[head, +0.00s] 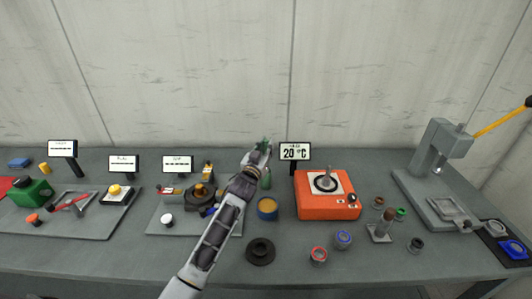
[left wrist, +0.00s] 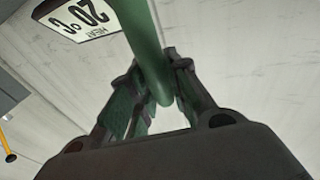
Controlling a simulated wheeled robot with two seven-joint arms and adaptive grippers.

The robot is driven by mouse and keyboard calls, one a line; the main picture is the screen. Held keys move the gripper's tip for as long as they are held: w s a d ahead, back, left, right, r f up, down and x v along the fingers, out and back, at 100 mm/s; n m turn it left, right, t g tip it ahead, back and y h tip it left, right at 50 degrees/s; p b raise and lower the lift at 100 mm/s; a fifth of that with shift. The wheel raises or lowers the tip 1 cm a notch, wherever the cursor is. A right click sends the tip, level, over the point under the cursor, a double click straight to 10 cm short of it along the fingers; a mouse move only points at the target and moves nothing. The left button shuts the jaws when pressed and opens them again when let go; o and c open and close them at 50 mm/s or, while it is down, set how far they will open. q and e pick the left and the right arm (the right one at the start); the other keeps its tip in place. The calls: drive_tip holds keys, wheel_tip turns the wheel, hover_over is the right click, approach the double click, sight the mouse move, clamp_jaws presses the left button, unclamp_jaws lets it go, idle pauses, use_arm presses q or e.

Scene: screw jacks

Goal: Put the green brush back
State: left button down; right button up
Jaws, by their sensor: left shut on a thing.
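My left gripper (head: 258,158) is shut on the green brush (left wrist: 148,45). In the left wrist view the brush's smooth green handle runs from the top edge down between the fingers of the gripper (left wrist: 155,82). In the head view a green part of the brush (head: 264,144) shows at the fingertips, held above the bench in front of the back wall. The bristles cannot be made out. A green shape (head: 267,180) shows just below the gripper; I cannot tell whether it belongs to the brush. My right gripper is not in view.
A blue-rimmed tin (head: 267,212) with amber contents stands right of my forearm. An orange heater (head: 327,205) with a 20 °C display (head: 295,152) is to the right. A grey tray (head: 160,222) of parts lies left, a lever press (head: 440,165) far right.

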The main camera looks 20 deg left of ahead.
use_arm(q)
drive_tip(key=shift+f, duration=1.3)
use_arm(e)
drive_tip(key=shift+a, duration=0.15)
use_arm(q)
drive_tip(key=shift+f, duration=0.1)
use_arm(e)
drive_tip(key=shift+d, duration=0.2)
use_arm(q)
drive_tip(key=c, duration=1.3)
unclamp_jaws()
drive_tip(key=shift+c, duration=0.2)
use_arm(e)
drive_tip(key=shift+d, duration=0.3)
use_arm(q)
drive_tip(key=shift+r, duration=0.2)
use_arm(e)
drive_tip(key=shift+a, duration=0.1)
